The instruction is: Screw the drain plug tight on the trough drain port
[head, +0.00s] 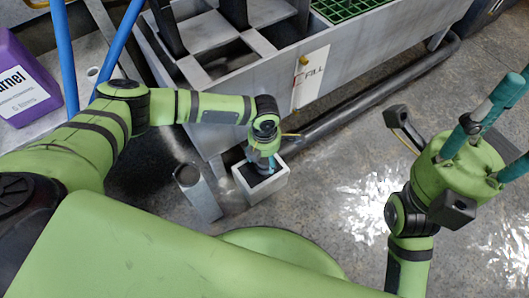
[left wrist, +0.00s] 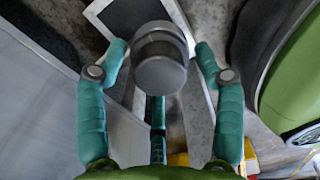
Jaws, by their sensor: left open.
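A grey cylindrical piece with a dark band (left wrist: 160,62), which looks like the drain plug, sits between the spread teal fingers of my left gripper (left wrist: 160,75) in the left wrist view. The fingers stand apart from it on both sides. In the head view my left gripper (head: 263,163) points down beside the trough's near wall, above a small pale box. It hides the drain port there, and I cannot tell how the plug sits on the port. My right gripper (head: 500,128) is spread open and empty at the right, over the floor. The grey metal trough (head: 245,93) stands behind.
The pale, dark-inside box (head: 266,190) stands on the floor under my left gripper. A grey post (head: 198,195) stands left of it. A pipe (head: 370,100) runs along the trough's base. A purple jug (head: 25,80) stands at the upper left.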

